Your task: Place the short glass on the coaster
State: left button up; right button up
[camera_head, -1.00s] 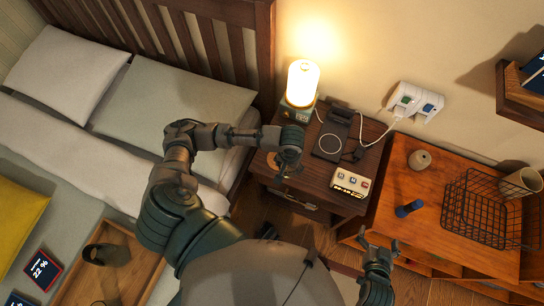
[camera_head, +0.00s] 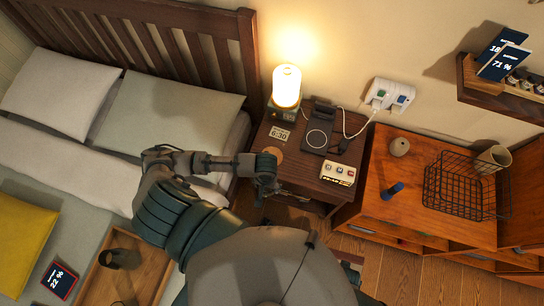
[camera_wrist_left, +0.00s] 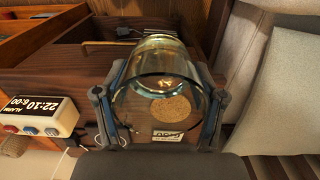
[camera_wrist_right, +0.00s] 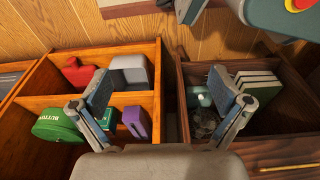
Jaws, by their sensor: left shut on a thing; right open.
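A short clear glass (camera_wrist_left: 155,62) is held between the fingers of my left gripper (camera_wrist_left: 158,108), which is shut on it. The round cork coaster (camera_wrist_left: 171,109) shows through the glass in the left wrist view. In the head view, the coaster (camera_head: 272,154) lies on the dark nightstand (camera_head: 300,168), left of the charging pad. My left gripper (camera_head: 267,183) is at the nightstand's front left edge, close in front of the coaster; the glass is hard to make out there. My right gripper (camera_wrist_right: 160,100) is open and empty above open drawers.
A lit lamp (camera_head: 286,88), a card reading 6:30 (camera_head: 280,134), a black charging pad (camera_head: 318,138) and an alarm clock (camera_head: 338,174) share the nightstand. An orange cabinet with a wire basket (camera_head: 462,185) stands to its right. The bed is on the left.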

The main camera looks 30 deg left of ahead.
pick_arm(q)
jog(key=shift+a, duration=0.3)
jog(key=shift+w+a, duration=0.1)
jog(key=shift+a, duration=0.1)
pick_arm(e)
jog(key=s+f, duration=0.7)
jog(key=f, duration=0.1)
pick_arm(q)
jog(key=b, duration=0.2)
send_over(272, 153)
jog(key=s, duration=0.2)
jog(key=shift+w+d+f, duration=0.1)
jog(key=shift+d+f, duration=0.35)
jog(key=shift+f, duration=0.35)
jog(key=shift+w+a+f, duration=0.1)
jog(key=shift+w+a, duration=0.1)
notch_tip(272, 153, down, 3)
jog(key=shift+a+f+b, duration=0.1)
jog(key=shift+b, duration=0.5)
jog(key=shift+f, duration=0.1)
jog(key=shift+d, duration=0.25)
pick_arm(e)
jog(key=w+r, duration=0.4)
jog(key=w, duration=0.2)
jog(key=shift+a+r, duration=0.15)
jog(key=shift+r, duration=0.05)
